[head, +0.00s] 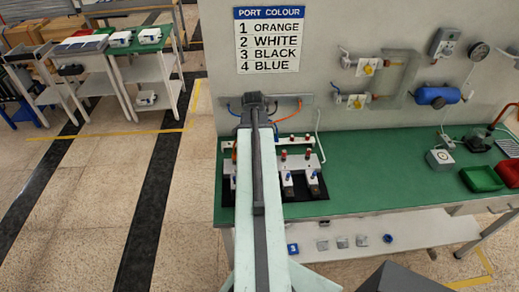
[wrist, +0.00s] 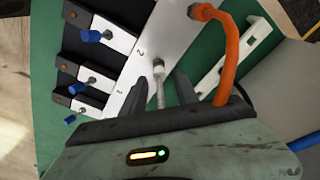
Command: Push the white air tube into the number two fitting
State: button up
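In the wrist view my gripper (wrist: 160,82) has its two dark fingers apart, one on each side of a pale tube. This white tube (wrist: 160,92) stands between them with a visible gap on both sides. Its upper end meets a small grey fitting (wrist: 158,63) beside the printed 2 on the white manifold plate (wrist: 138,72). I cannot tell how deep the tube sits. In the head view a white tube (head: 319,124) hangs down the wall panel at the right of the fixture; my arm hides the gripper and much of the manifold.
An orange tube (wrist: 229,45) arches from another fitting, close to the right finger. Blue-tipped valves (wrist: 88,82) line the left side. A white rail (wrist: 228,60) lies at the right. The port colour sign (head: 270,39) pairs 2 with white.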

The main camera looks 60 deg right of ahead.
jog(key=shift+r, duration=0.1)
notch_tip(320, 180, up, 8)
jog(key=p, duration=0.7)
jog(key=shift+a+f+p, duration=0.2)
jog(key=shift+a+p, duration=0.2)
jog(key=shift+a, duration=0.05)
jog(key=shift+w, duration=0.1)
